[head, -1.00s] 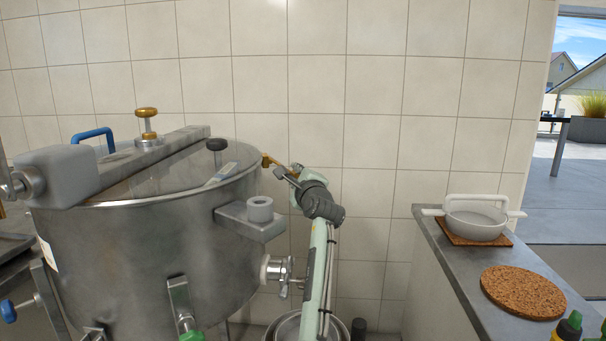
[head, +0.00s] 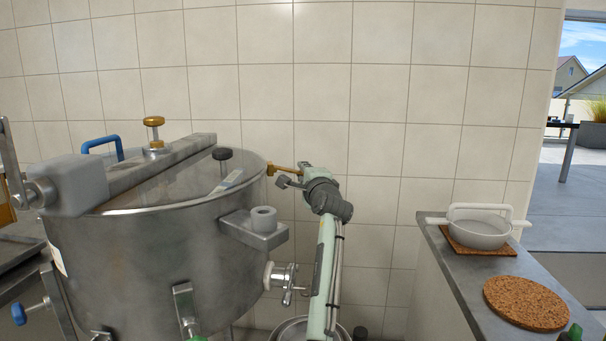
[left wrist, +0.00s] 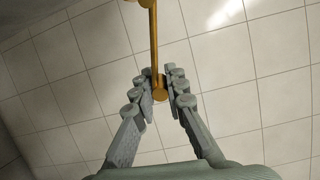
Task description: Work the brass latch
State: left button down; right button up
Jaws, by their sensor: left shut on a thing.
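The brass latch (head: 284,168) sticks out to the right from the rim of the large steel vessel (head: 150,255). My left gripper (head: 294,178) is at the latch's outer end, to the right of the vessel. In the left wrist view, the latch is a slim brass bar (left wrist: 154,40) with a round brass end (left wrist: 159,88). The fingers of my left gripper (left wrist: 160,86) are closed around that end, one on each side. The joint where the latch meets the vessel is too small to make out. My right gripper is not in view.
A steel bracket with a ring (head: 263,220) juts from the vessel below the latch. A valve (head: 284,278) sits lower, left of my arm. A counter at right holds a white pan (head: 480,234) and a cork mat (head: 526,303). Tiled wall lies behind.

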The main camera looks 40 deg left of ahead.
pick_arm(q)
jog(key=shift+r, duration=0.1)
jog(key=c, duration=1.5)
grip_release()
jog(key=shift+c, duration=0.2)
jog(key=v, duration=1.2)
jog(key=shift+d, duration=0.1)
